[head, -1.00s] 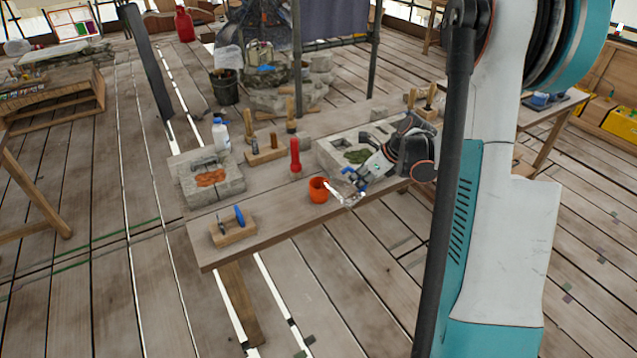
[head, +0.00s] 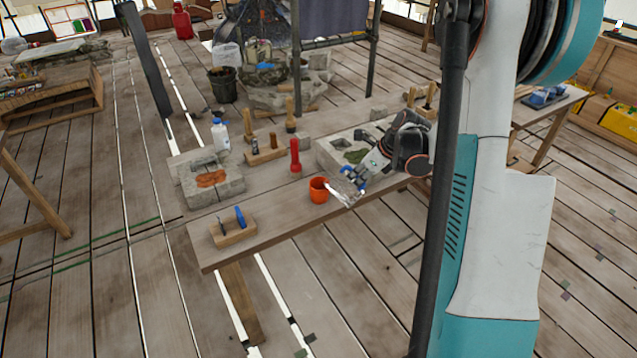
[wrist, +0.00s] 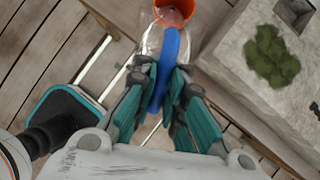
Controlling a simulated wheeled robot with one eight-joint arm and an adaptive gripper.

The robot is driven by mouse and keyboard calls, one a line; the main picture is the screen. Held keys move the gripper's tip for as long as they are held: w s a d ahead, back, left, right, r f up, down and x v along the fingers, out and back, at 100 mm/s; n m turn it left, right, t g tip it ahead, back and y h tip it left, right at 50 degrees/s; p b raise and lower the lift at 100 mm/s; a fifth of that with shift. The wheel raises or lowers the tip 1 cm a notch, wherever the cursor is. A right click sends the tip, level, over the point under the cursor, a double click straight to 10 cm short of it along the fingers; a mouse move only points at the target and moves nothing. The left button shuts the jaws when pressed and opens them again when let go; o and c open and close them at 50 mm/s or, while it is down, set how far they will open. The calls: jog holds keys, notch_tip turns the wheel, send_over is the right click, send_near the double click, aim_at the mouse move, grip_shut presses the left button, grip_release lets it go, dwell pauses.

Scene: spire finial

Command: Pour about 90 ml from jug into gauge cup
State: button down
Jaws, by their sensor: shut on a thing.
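The orange-red cup (head: 319,190), seemingly the gauge cup, stands upright near the front edge of the workbench. My gripper (head: 359,178) is just right of it, shut on the blue handle of a clear jug (head: 343,194). The jug is tilted, its upper end close to the cup's rim. In the wrist view the fingers (wrist: 162,82) grip the blue handle (wrist: 171,55), and the clear jug wall (wrist: 150,42) shows behind it. The cup (wrist: 176,9) is cut off at the top. I cannot make out any stream or the liquid level.
A red torch-like object (head: 295,156) stands behind the cup. A stone block with green moss (head: 356,156) lies near my gripper. A wooden block with blue-handled tool (head: 234,233) is at front left, a white bottle (head: 220,135) farther back.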

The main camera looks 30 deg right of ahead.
jog(key=shift+w+a+r+g+p, duration=0.1)
jog(key=shift+w+r+g+p, duration=0.1)
jog(key=shift+r+g+p, duration=0.25)
dwell(0.4)
